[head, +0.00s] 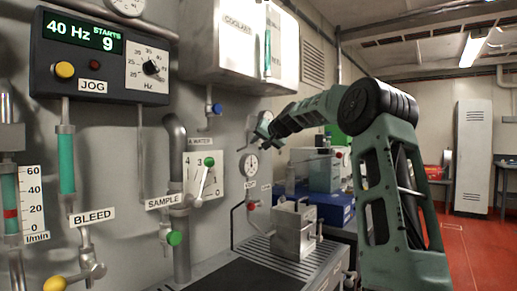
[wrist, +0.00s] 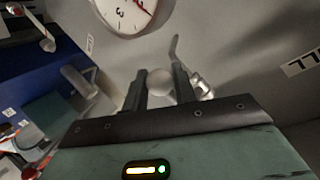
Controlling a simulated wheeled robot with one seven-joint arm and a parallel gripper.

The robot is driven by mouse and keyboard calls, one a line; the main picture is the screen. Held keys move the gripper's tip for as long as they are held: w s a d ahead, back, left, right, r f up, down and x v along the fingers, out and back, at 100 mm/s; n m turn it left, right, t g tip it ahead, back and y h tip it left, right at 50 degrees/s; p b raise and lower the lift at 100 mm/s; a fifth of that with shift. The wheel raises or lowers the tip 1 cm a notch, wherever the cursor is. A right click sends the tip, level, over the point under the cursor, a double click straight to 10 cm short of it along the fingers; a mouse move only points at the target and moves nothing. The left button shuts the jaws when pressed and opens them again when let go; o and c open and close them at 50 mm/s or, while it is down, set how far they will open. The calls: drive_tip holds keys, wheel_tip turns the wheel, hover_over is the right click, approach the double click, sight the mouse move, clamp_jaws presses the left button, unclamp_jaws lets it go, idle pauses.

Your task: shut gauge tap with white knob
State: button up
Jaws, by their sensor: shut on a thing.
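The white knob (wrist: 159,86) is a pale round ball in the wrist view, between the two fingers of my gripper (wrist: 159,92). The fingers are shut on it, one on each side. A metal tap body (wrist: 203,88) shows just right of the right finger, with a thin grey pipe above it. The gauge (wrist: 128,10) with a white face and red needle is just above, cut by the top edge. In the head view my gripper (head: 262,138) is at the wall by the small round gauge (head: 250,165), and hides the white knob.
A red-knobbed valve (head: 251,205) is below the gauge. A metal box (head: 294,230) stands on the grated bench below. The sample tap with green knob (head: 174,238) and the lever (head: 204,180) are to the left. The coolant tank (head: 205,45) hangs above.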

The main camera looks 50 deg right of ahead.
drive_tip(key=shift+d+r, duration=0.1)
drive_tip(key=o, duration=1)
drive_tip(key=shift+c, duration=0.2)
drive_tip(key=b+v, duration=0.5)
drive_tip(key=v, duration=1.2)
drive_tip(key=shift+s, duration=0.25)
